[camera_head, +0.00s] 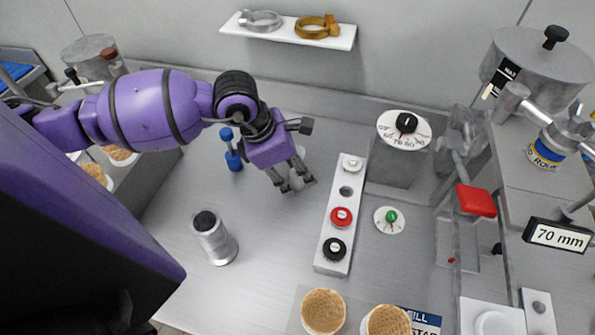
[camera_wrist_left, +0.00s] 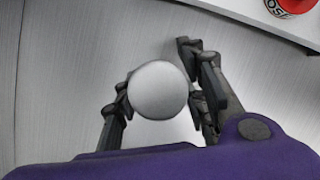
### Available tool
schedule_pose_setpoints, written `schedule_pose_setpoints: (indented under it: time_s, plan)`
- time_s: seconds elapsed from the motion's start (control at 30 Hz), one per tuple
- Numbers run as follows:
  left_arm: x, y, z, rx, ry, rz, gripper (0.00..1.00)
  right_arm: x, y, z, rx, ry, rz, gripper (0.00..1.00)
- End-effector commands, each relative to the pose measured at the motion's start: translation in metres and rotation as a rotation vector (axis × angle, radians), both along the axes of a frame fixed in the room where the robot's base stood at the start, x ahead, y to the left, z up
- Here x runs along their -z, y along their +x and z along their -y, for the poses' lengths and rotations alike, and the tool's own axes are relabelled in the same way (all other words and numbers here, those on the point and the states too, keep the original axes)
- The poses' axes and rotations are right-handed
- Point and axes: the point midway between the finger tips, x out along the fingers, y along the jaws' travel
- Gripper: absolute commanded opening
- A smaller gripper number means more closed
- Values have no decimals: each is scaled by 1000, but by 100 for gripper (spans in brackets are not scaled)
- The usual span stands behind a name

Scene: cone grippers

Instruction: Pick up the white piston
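A pale cylinder, which looks like the white piston (camera_head: 297,180), stands at the middle of the steel worktop and is partly hidden by my left gripper (camera_head: 296,187). In the left wrist view its plain round top (camera_wrist_left: 158,88) lies between the two fingers of the left gripper (camera_wrist_left: 160,92). One finger is close on each side of it. I cannot tell whether both fingers press on it. My left gripper points down, with its fingertips low near the worktop. My right gripper is not in view.
A pale block (camera_head: 329,255) with white, red and black knobs and one hole stands just right of the gripper. A blue-handled tool (camera_head: 233,158) and a metal cylinder (camera_head: 214,240) stand to the left. Waffle cups (camera_head: 323,311) sit at the front. The left front worktop is mostly clear.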

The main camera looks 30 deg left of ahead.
Motion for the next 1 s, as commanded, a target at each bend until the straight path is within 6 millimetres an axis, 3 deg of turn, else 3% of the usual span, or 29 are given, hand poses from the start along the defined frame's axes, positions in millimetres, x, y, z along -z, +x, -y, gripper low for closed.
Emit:
schedule_pose_setpoints:
  time_s: [0.1,0.4,0.77,1.0]
  plan:
    - [0,0,0,0,0,0,36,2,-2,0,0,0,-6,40]
    - [-1,0,0,0,0,0,0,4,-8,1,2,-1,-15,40]
    - [-6,1,-1,0,-1,2,0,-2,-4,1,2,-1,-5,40]
    - [-38,9,-8,-5,0,10,0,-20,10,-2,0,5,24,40]
